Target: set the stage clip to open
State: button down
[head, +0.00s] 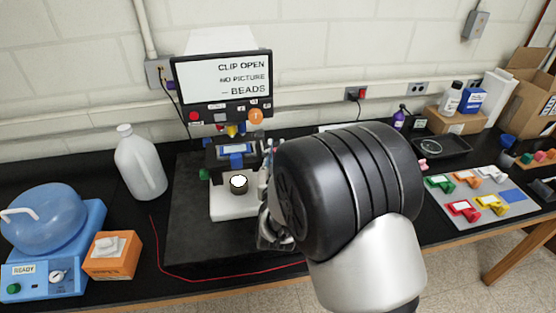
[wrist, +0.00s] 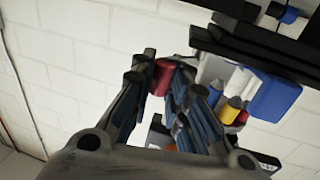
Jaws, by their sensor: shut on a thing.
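The microscope (head: 235,152) stands on a dark mat, with a white stage base (head: 234,207) at its foot. Its screen (head: 225,80) reads "CLIP OPEN", "NO PICTURE" and "BEADS". In the wrist view my gripper (wrist: 164,64) has its fingers closed around a red piece (wrist: 160,80). This may be the stage clip's handle, but I cannot tell for sure. In the head view my gripper (head: 268,215) is at the right side of the stage, mostly hidden behind my arm. The clip itself is not clearly visible there.
A white jug (head: 140,163), an orange box (head: 111,256) and a blue device (head: 50,240) stand at the left. A grey tray with coloured pieces (head: 483,203) lies at the right. A red cord (head: 215,277) runs along the mat's front.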

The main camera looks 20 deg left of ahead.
jog(key=shift+s+a+m+t+h+b, duration=0.15)
jog(key=shift+s+m+t+h+b, duration=0.15)
jog(key=shift+m+h, duration=0.65)
jog(key=shift+s+a+m+t+h+b, duration=0.1)
jog(key=shift+s+m+t+h+b, duration=0.3)
jog(key=shift+h, duration=0.95)
jog(key=shift+w+r+m+h, duration=0.1)
jog(key=shift+w+m+h, duration=0.1)
jog(key=shift+m+h, duration=0.15)
jog(key=c, duration=1.8)
grip_release()
jog(key=s+d, duration=0.1)
jog(key=s, duration=1.1)
